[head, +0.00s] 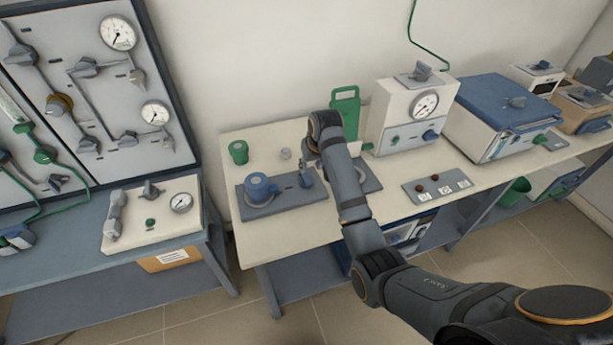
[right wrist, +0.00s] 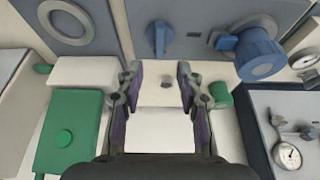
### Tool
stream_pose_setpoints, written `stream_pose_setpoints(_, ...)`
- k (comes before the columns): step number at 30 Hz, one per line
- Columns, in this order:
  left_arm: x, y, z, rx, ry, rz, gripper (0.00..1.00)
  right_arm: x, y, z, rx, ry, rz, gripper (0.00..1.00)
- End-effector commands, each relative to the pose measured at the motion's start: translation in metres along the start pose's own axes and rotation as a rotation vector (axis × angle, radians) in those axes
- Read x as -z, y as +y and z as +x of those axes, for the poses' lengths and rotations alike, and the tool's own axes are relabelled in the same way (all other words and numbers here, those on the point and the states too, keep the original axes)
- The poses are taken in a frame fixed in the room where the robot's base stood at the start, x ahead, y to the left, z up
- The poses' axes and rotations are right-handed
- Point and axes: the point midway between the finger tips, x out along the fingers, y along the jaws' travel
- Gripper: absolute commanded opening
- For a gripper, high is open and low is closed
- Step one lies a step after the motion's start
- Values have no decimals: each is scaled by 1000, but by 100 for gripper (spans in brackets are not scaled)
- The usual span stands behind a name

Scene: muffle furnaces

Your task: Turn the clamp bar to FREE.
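A blue bar-shaped handle (head: 306,178), which looks like the clamp bar, stands on a dark grey plate (head: 285,204) on the cream bench. It also shows in the right wrist view (right wrist: 158,38), lying lengthwise up the picture. A blue round cap with a side lug (head: 258,187) sits on the same plate; it shows in the right wrist view (right wrist: 260,58) too. My right gripper (head: 310,160) is above the bench near the bar. In the right wrist view its fingers (right wrist: 158,84) are apart and empty, not touching the bar. No FREE marking is readable. My left gripper is not in view.
A cream gauge box (head: 408,115) is to the right. My right arm hides part of a second plate (head: 369,178).

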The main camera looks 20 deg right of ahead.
Motion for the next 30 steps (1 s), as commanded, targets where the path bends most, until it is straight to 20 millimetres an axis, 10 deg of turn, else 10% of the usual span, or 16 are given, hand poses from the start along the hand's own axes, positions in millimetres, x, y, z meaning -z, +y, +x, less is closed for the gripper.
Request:
stream_pose_setpoints(8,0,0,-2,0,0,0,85,4,-1,11,1,-4,-2,37)
stream_pose_setpoints(21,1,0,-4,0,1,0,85,3,-1,94,0,-2,-2,37)
stream_pose_setpoints(30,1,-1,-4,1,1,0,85,3,-1,104,0,0,-1,37)
